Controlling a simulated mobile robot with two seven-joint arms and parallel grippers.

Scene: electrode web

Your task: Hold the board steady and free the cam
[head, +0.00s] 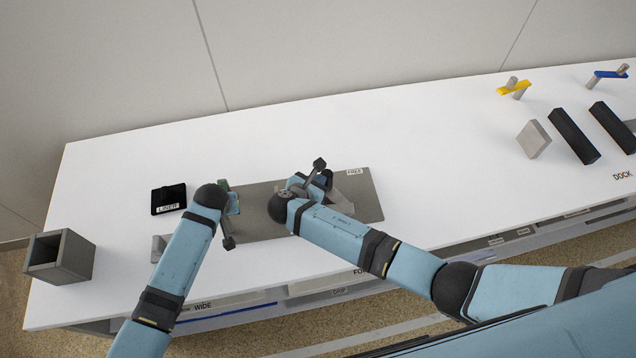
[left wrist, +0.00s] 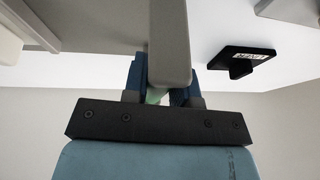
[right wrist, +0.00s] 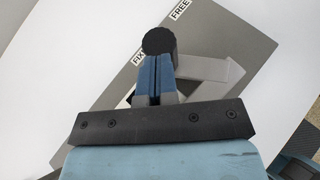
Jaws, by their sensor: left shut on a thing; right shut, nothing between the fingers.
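The grey board (head: 258,230) lies on the white table. A grey cam-like piece (head: 341,202) sits on its right part, partly hidden by my right gripper (head: 324,182). In the right wrist view this grey piece (right wrist: 212,69) shows beside a round black knob (right wrist: 158,41). The knob is just beyond my right fingertips, which are shut and empty; contact cannot be told. A FREE label (right wrist: 180,10) and a partly hidden label reading "FIX" show on the board. My left gripper (head: 234,203) is shut on a green part (left wrist: 155,95) at the board's left end.
A black LINER piece (head: 168,199) lies left of the board. A grey open box (head: 60,257) stands at the table's left end. Black blocks (head: 574,136), a grey block (head: 533,139), and yellow (head: 514,88) and blue (head: 611,74) levers stand at the right. The table behind the board is clear.

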